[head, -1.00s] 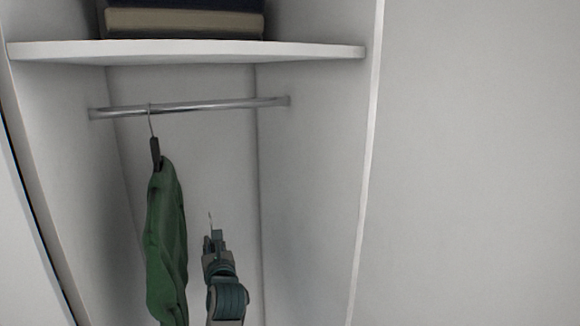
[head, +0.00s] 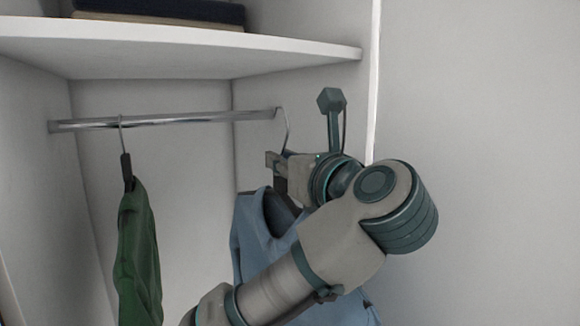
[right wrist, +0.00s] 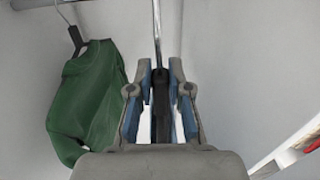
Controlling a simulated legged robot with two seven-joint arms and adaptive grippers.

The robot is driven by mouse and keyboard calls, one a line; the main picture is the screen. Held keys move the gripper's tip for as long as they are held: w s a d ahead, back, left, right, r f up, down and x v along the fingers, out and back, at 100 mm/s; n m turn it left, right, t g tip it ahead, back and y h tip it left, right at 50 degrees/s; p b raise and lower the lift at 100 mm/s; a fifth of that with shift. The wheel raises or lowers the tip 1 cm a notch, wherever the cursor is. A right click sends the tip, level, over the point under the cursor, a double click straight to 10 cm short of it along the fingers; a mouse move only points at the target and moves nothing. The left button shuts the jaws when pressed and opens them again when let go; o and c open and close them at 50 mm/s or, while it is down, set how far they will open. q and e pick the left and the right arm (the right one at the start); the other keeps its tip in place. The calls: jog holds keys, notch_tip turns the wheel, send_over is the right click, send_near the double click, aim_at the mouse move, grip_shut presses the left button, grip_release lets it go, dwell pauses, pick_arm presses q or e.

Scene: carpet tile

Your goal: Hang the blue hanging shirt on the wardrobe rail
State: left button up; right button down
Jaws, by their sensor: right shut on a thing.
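The blue hanging shirt (head: 262,235) hangs below my right gripper (head: 276,165) in the head view, partly hidden by my right arm. My right gripper is shut on the shirt's hanger. The right wrist view shows the dark hanger stem (right wrist: 161,92) between the fingers. The metal hook (head: 287,128) rises above the gripper, with its top near the right end of the wardrobe rail (head: 180,118). I cannot tell whether the hook touches the rail. My left gripper is not in view.
A green garment (head: 138,255) hangs from the rail on the left, with clear rail to its right. A white shelf (head: 180,52) bearing dark and tan items (head: 160,12) is above. The wardrobe's right side panel edge (head: 374,80) is close to my right arm.

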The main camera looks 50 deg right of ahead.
jog(key=s, duration=0.3)
jog(key=shift+a+r+y, duration=0.3)
jog(key=shift+r, duration=0.05)
jog(key=shift+s+a+r, duration=0.1)
jog(key=shift+s+a, duration=0.05)
jog(key=shift+s, duration=0.1)
jog(key=shift+a+n, duration=0.15)
jog(key=shift+n, duration=0.15)
jog(key=shift+w+r, duration=0.1)
jog(key=shift+w, duration=0.15)
jog(key=f+p+x, duration=0.1)
jog(key=p+x, duration=0.6)
jog(key=x, duration=2.2)
jog(key=shift+w+f, duration=0.25)
jog(key=shift+f, duration=0.1)
jog(key=shift+a, duration=0.1)
